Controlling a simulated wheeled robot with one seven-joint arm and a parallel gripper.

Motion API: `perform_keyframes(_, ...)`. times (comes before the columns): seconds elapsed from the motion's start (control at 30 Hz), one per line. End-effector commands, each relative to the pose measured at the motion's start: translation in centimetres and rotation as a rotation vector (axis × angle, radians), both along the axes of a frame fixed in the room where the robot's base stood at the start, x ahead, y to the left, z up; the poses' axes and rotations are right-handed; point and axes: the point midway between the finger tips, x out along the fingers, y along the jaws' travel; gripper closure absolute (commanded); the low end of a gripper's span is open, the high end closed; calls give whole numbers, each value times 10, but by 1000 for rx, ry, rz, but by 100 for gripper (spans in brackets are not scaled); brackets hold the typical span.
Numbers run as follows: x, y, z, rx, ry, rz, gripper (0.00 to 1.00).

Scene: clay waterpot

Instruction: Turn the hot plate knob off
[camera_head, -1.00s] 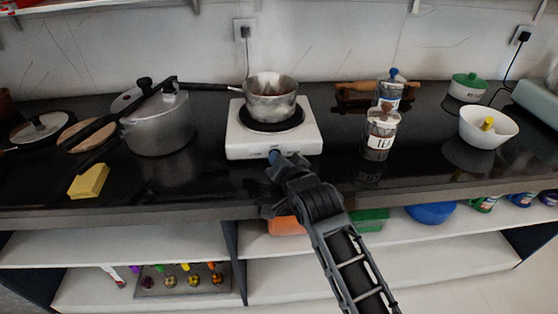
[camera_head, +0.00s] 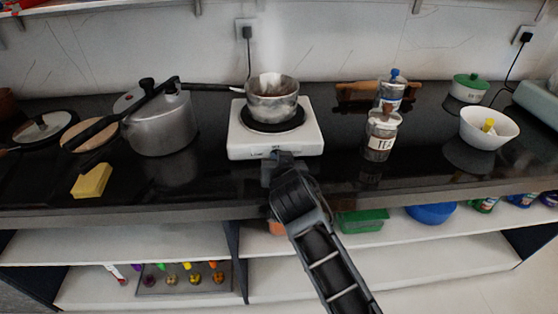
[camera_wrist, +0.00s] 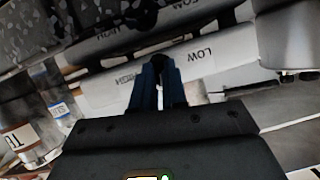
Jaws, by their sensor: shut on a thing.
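The white hot plate (camera_head: 237,142) stands on the black counter, with a metal saucepan (camera_head: 272,108) on its dark burner. My gripper (camera_head: 279,156) reaches up to the middle of its front panel. In the wrist view the two dark blue fingers (camera_wrist: 157,80) are close together against the white panel (camera_wrist: 105,92). They are shut on the hot plate knob, which the fingers mostly hide. The printed words LOW and HIGH show on the panel on either side of them. The knob's pointing direction cannot be made out.
A pressure cooker (camera_head: 161,126) stands left, a yellow sponge (camera_head: 91,180) near the front edge. A tea jar (camera_head: 380,138) and a white bowl (camera_head: 484,129) stand right. The saucepan's handle (camera_head: 210,87) points left. The counter's front edge (camera_head: 130,213) runs below my gripper.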

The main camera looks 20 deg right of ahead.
Motion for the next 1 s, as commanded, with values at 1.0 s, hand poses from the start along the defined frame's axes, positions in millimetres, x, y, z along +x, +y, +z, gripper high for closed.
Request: perform_keyframes(1.0,0,2,-1,-151,51,0,73)
